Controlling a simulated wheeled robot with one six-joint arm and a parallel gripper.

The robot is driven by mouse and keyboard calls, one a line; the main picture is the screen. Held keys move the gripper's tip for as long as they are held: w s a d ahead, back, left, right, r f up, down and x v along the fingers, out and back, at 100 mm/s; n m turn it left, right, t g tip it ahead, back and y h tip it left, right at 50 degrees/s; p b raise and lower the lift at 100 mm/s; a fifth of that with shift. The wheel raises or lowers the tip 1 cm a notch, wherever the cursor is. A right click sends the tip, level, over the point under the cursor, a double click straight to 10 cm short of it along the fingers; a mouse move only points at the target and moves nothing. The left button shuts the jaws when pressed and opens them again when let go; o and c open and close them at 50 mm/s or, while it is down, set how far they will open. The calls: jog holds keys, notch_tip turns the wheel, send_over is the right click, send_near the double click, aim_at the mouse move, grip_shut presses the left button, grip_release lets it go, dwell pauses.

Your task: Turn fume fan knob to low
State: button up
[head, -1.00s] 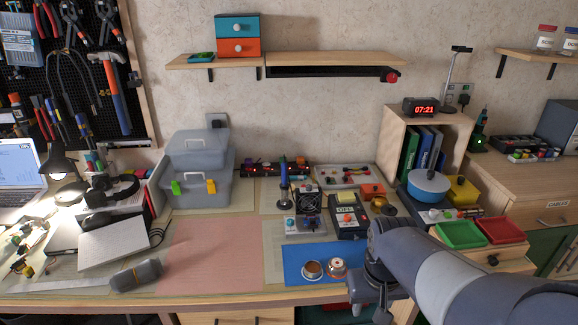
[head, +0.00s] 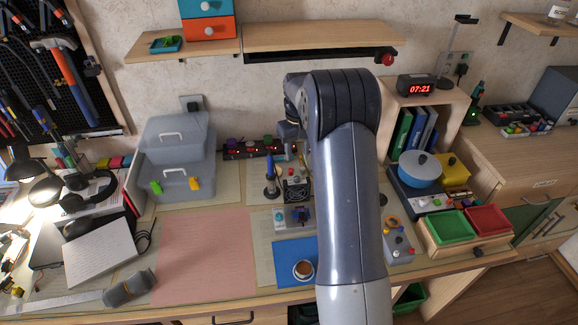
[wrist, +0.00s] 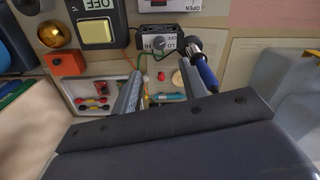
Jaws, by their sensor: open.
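The fume fan box shows in the wrist view with its grey knob (wrist: 158,43) on a pale face. Lettering that reads like LO, OFF and HI is seen upside down around the knob; its exact setting is too small to tell. In the head view the black fan grille (head: 296,191) shows beside my arm, but I cannot make out the knob there. My gripper (wrist: 160,85) is open and empty, its two fingers apart, with the knob beyond the fingertips. In the head view my arm hides most of the gripper.
A soldering iron with a blue handle (wrist: 207,74) stands close beside the fan. A box with a yellow button (wrist: 97,33) is on the other side. A parts tray (wrist: 105,92) lies below. The pink mat (head: 205,255) is clear.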

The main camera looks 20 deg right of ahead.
aim_at(297, 178)
notch_tip(297, 178, down, 10)
jog(key=shift+s+p, duration=0.1)
jog(key=shift+p, duration=0.75)
jog(key=shift+c, duration=0.4)
grip_shut()
